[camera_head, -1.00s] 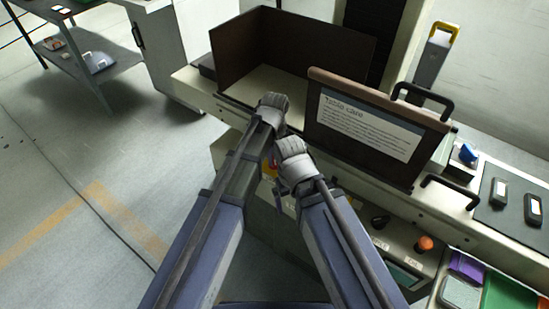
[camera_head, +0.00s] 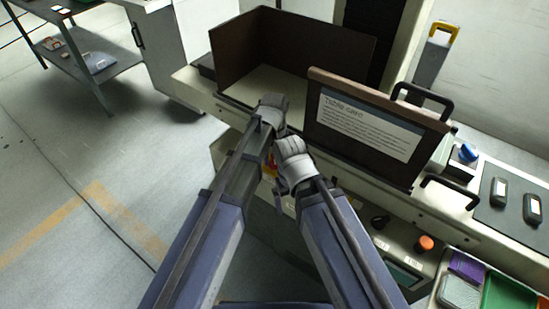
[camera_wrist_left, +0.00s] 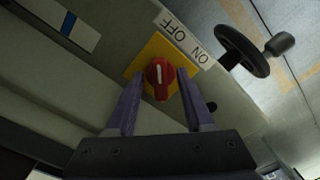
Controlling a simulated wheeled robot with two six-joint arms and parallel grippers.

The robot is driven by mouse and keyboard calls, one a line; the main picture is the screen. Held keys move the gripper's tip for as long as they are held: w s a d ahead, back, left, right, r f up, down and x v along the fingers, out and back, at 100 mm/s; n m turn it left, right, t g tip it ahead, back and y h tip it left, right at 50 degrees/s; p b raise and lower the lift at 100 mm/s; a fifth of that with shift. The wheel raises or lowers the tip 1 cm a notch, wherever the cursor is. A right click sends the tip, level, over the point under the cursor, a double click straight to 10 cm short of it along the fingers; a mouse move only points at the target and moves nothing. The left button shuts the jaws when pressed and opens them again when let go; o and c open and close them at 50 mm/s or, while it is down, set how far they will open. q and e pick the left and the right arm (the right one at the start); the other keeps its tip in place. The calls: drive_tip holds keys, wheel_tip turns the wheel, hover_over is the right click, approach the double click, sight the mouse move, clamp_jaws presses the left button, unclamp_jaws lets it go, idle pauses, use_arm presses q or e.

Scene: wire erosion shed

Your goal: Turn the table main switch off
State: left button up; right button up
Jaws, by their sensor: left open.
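The table main switch is a red rotary knob (camera_wrist_left: 159,78) on a yellow plate (camera_wrist_left: 152,51) in the left wrist view. Its white mark points toward the top of the picture. A white label (camera_wrist_left: 184,40) beside the plate reads OFF and ON. My left gripper (camera_wrist_left: 160,82) is open, with one purple finger on each side of the knob; I cannot tell whether they touch it. In the head view a little of the yellow plate (camera_head: 271,169) shows between my wrists. My right arm is in the head view, but its jaws cannot be made out.
A black handwheel (camera_wrist_left: 243,50) stands near the switch label. Above the front panel is a brown board with a "Table care" sign (camera_head: 366,124) and a black handle (camera_head: 422,96). An orange knob (camera_head: 425,243) is farther right. Floor at left is open.

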sight(274, 160)
use_arm(q)
drive_tip(key=shift+r+p, duration=3.9)
drive_tip(key=shift+r, duration=0.05)
drive_tip(key=shift+f, duration=0.1)
drive_tip(key=s+a+m, duration=0.1)
drive_tip(key=s+a, duration=0.5)
drive_tip(key=a, duration=0.3)
drive_tip(key=s+a+m, duration=0.1)
drive_tip(key=s+a, duration=0.4)
drive_tip(key=a, duration=0.4)
drive_tip(key=s+d+m+y, duration=0.1)
drive_tip(key=s+d+m, duration=0.2)
drive_tip(key=d, duration=0.8)
drive_tip(key=s, duration=0.2)
drive_tip(key=shift+s+d+m, duration=0.3)
drive_tip(key=shift+m, duration=0.1)
